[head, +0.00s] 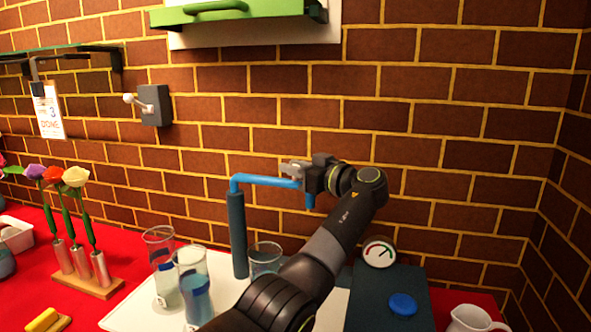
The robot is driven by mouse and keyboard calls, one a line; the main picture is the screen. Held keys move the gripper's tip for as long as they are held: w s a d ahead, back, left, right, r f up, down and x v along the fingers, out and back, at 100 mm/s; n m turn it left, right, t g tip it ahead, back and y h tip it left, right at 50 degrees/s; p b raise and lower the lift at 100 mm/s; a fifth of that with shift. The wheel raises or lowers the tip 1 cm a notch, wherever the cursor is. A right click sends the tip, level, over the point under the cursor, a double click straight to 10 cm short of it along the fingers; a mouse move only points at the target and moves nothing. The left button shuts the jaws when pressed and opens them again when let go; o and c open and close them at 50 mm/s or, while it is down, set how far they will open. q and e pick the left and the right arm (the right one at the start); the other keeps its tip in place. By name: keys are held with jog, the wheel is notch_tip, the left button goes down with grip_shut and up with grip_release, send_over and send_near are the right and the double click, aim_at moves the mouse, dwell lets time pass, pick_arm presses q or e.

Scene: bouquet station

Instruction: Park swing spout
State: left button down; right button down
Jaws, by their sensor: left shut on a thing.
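The blue swing spout (262,181) sits on top of a dark upright post (238,236) and reaches to the right, with its outlet end bent down. My left gripper (298,176) is shut on the spout near its outlet end. The gripper and wrist hide part of the spout there. A clear glass (264,256) stands below and to the left of the outlet, partly behind my arm. My right gripper is not in view.
Two more glasses (159,240) (193,272) with bluish contents stand on the white tray (125,316). A dark box with a gauge (379,253) and blue button (403,304) stands right, near a white pitcher (470,319). Flowers in a wooden rack (88,282) stand left.

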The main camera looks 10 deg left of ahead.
pick_arm(q)
jog(key=shift+f, duration=0.1)
jog(key=c, duration=1.3)
grip_release()
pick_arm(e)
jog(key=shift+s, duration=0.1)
pick_arm(q)
jog(key=shift+o, duration=0.2)
jog(key=shift+s+d, duration=0.1)
jog(key=shift+d, duration=0.15)
jog(key=b+v, duration=0.1)
jog(key=v, duration=1.5)
jog(key=shift+s+d+b, duration=0.15)
jog(key=shift+d+b, duration=0.25)
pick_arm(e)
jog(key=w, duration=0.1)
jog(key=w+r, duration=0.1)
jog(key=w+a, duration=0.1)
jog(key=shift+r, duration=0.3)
